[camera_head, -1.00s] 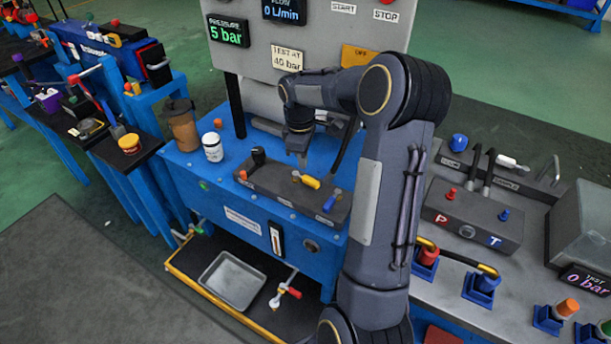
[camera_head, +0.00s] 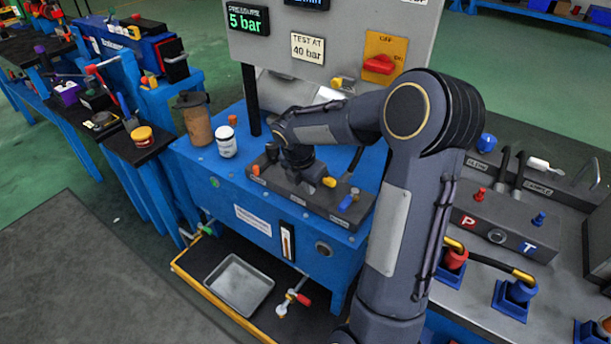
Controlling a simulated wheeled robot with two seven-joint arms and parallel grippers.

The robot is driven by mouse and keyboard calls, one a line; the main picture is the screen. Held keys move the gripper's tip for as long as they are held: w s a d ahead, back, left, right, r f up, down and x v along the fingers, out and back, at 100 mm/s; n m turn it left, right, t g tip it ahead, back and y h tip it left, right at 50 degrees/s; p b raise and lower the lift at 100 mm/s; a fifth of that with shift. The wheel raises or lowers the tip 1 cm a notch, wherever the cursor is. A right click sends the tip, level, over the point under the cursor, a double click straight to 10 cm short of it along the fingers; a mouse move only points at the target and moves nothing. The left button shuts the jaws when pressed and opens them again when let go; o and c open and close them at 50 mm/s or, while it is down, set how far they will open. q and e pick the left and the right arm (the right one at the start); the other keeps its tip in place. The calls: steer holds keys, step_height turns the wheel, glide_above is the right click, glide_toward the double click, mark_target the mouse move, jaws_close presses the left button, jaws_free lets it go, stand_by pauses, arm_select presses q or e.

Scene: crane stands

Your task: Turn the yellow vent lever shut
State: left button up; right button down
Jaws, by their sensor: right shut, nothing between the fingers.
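The yellow vent lever (camera_head: 329,182) is on a dark valve block (camera_head: 318,201) on top of the blue bench. Only its yellow end shows clearly; the rest is hidden behind my right gripper. My right gripper (camera_head: 297,180) is shut and empty, pointing down at the block just left of the yellow end. I cannot tell whether its fingertips touch the lever. My left gripper is not in view.
The gauge panel (camera_head: 290,20) with a red switch (camera_head: 379,65) rises behind. A block with P and T ports (camera_head: 505,225) lies to the right.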

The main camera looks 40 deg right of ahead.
steer(key=shift+w+d+f, duration=0.1)
steer(key=shift+d+f, duration=0.05)
steer(key=shift+d, duration=0.55)
steer(key=shift+w+d+f, duration=0.15)
steer(key=shift+d+f, duration=0.05)
steer(key=shift+d, duration=0.5)
steer(key=shift+w+d+f, duration=0.1)
steer(key=shift+d+f, duration=0.05)
steer(key=shift+d, duration=0.55)
steer(key=p, duration=0.1)
steer(key=d+p, duration=0.1)
steer(key=p, duration=0.1)
steer(key=shift+d+r, duration=0.25)
steer(key=shift+d+n, duration=0.1)
steer(key=shift+n, duration=0.2)
steer(key=shift+f, duration=0.15)
steer(key=shift+d, duration=0.1)
